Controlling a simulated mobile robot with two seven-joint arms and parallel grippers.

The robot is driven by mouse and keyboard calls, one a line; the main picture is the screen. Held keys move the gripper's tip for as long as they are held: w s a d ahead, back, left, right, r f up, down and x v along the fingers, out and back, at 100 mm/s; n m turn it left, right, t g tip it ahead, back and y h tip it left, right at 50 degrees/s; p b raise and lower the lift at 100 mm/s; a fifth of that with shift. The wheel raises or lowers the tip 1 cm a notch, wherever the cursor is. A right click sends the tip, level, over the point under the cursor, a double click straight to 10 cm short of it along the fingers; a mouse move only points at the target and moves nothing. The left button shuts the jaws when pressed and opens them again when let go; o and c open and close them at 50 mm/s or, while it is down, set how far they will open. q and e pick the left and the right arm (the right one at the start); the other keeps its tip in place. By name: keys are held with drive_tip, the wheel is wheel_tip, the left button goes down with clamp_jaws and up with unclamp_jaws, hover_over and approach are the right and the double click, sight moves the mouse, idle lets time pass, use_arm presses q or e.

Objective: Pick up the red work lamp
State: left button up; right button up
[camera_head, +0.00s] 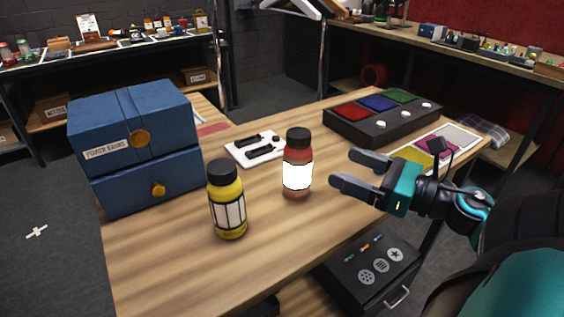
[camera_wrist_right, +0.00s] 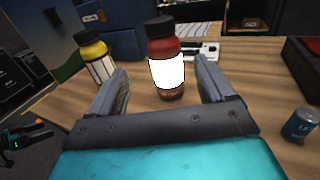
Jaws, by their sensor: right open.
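The red work lamp (camera_head: 297,152) stands upright on the wooden table, a bottle shape with a black cap and a bright white window. My right gripper (camera_head: 342,167) is open and empty, just right of the lamp, fingers pointing at it. In the right wrist view the red lamp (camera_wrist_right: 165,92) stands ahead, framed between the two fingers (camera_wrist_right: 162,72), not gripped. A similar yellow lamp (camera_head: 227,205) with a black cap stands to its left, nearer the front edge. A dark and teal part, apparently my left gripper (camera_wrist_right: 28,133), shows small at the wrist view's left edge.
A blue two-drawer cabinet (camera_head: 135,138) stands at the table's left. A white tray (camera_head: 238,152) with black pieces lies behind the lamps. A dark box with coloured pads (camera_head: 360,127) is at the back right. A small blue can (camera_wrist_right: 300,126) stands right of my gripper.

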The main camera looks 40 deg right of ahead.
sight(309, 144)
drive_tip(key=p+x, duration=0.1)
drive_tip(key=x, duration=0.4)
drive_tip(key=shift+w+r, duration=0.15)
drive_tip(key=shift+w, duration=0.2)
drive_tip(key=shift+w+a, duration=0.2)
drive_tip(key=shift+w, duration=0.35)
drive_tip(key=w, duration=0.1)
drive_tip(key=w+r+p, duration=0.1)
drive_tip(key=w, duration=0.1)
drive_tip(key=w+a+p, duration=0.1)
drive_tip(key=shift+w+r, duration=0.25)
drive_tip(key=shift+w+f, duration=0.1)
drive_tip(key=shift+w, duration=0.2)
use_arm(q)
drive_tip(key=r, duration=0.2)
drive_tip(key=shift+s+d+r, duration=0.15)
drive_tip(key=shift+s+r, duration=0.15)
drive_tip(key=shift+s, duration=0.05)
use_arm(e)
drive_tip(key=c, duration=0.9)
use_arm(q)
drive_tip(key=shift+s+f, duration=0.1)
drive_tip(key=shift+s, duration=0.15)
use_arm(e)
clamp_jaws()
